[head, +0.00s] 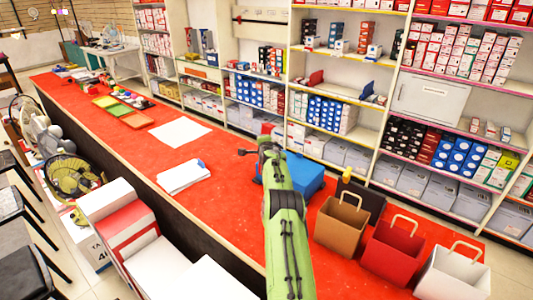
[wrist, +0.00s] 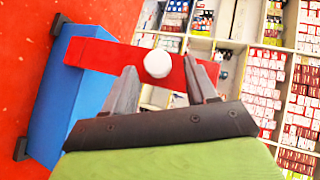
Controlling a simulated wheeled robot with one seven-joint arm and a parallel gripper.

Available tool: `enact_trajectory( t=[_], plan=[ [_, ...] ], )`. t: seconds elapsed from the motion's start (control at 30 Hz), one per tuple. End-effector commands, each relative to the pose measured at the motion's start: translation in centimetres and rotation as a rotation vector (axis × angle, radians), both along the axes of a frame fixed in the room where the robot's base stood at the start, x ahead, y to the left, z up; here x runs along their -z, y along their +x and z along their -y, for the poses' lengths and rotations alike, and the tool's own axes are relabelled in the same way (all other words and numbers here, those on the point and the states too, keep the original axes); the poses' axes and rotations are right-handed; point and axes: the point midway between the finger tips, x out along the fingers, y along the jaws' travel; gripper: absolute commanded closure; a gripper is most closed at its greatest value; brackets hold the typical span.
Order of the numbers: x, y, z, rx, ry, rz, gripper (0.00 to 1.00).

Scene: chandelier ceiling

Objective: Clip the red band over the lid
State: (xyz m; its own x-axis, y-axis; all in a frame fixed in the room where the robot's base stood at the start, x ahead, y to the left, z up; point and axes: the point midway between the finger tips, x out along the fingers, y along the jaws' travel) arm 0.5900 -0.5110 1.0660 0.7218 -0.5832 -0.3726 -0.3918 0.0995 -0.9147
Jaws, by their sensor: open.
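A blue box (wrist: 68,95) shows at the left of the wrist view, with small black pieces at two of its corners. In the head view the blue box (head: 308,175) rests on the red counter, partly hidden by my arm. A red band (wrist: 98,55) with a round white knob (wrist: 158,64) crosses the wrist view from the box to the right. My gripper (wrist: 160,70) is open, with its fingers on either side of the knob. I cannot tell whether they touch the band. In the head view my gripper (head: 259,147) is beside the box.
Brown (head: 340,229), red (head: 391,250) and white (head: 455,275) paper bags stand on the counter (head: 240,210) at the right. White papers (head: 181,131) lie farther along it. Stocked shelves (head: 330,70) stand behind.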

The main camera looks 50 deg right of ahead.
Motion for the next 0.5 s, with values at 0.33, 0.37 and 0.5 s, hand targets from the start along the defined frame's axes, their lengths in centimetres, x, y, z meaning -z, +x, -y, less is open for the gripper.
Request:
enact_trajectory(
  t=[0.33, 0.37, 0.5],
  plan=[
    [-1.2, -2.7, -2.2, -0.001, -0.001, -0.001, 0.43],
    [-1.3, -3.0, -2.5, -0.001, -0.001, -0.001, 0.43],
    [-2.3, -4.8, -3.9, 0.000, -0.004, 0.000, 0.43]
  ],
)
